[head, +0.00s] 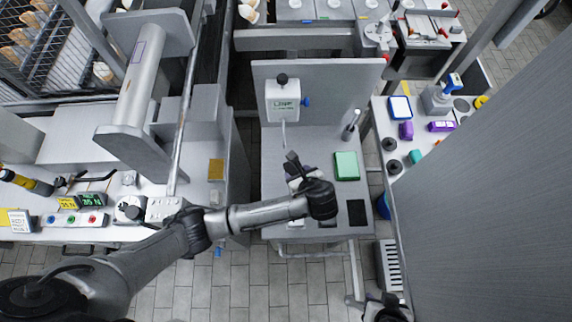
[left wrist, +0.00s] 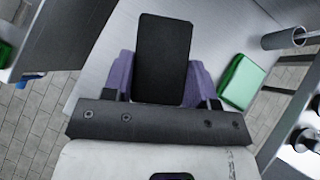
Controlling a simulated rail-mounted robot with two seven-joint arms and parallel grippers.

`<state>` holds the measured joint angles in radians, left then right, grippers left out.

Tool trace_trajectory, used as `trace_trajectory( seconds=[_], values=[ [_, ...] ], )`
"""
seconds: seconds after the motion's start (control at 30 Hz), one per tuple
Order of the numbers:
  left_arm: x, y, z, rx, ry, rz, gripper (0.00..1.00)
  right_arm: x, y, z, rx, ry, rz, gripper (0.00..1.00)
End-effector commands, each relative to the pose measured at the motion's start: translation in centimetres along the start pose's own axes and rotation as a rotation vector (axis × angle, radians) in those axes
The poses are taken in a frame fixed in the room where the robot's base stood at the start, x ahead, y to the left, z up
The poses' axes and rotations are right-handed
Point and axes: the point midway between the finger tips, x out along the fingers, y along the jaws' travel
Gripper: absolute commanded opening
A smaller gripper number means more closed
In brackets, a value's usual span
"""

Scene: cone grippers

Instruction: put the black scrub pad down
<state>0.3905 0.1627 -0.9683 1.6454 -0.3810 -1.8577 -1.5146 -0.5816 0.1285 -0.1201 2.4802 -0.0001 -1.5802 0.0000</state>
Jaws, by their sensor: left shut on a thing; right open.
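The black scrub pad (left wrist: 162,58) is a flat dark rectangle, seen in the left wrist view between the two purple fingers of my left gripper (left wrist: 160,85). The left gripper is shut on it. In the head view my left gripper (head: 298,170) is over the middle of the grey worktable (head: 272,150), and the pad is mostly hidden or too small to make out there. The gap between pad and tabletop cannot be judged. My right gripper (head: 387,308) shows only partly at the bottom edge, away from the table; it is open.
A green pad (head: 346,166) lies right of my left gripper, also in the left wrist view (left wrist: 242,82). A black rectangle (head: 357,212) lies near the table's front edge. A white dispenser box (head: 283,100) stands at the back. A side bench (head: 408,172) holds several small items.

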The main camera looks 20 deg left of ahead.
Motion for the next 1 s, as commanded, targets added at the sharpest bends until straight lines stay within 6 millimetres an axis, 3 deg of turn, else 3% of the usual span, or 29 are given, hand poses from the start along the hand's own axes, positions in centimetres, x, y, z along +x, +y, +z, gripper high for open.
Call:
trace_trajectory(
  seconds=[0.03, 0.2, 0.4, 0.67, 1.0],
  values=[
    [1.5, 0.1, 0.3, 0.0, -0.003, 0.004, 0.27, 0.3, 0.0, 0.1, -0.001, 0.001, 0.001, 0.43],
    [5.3, 0.0, 1.3, 0.0, -0.002, 0.002, 0.27, 0.7, 0.0, 0.2, 0.0, 0.002, 0.0, 0.43],
    [8.4, -0.1, 2.1, 0.001, -0.001, 0.002, 0.27, 1.1, -0.1, 0.2, 0.004, 0.003, -0.003, 0.43],
    [9.7, -0.1, 2.4, 0.001, 0.0, 0.0, 0.27, 1.2, -0.3, 0.2, 0.01, 0.004, -0.007, 0.43],
    [12.1, -0.2, -0.2, 0.003, 0.002, 0.0, 0.27, 2.1, -0.4, 0.5, 0.011, 0.004, -0.008, 0.43]
  ],
)
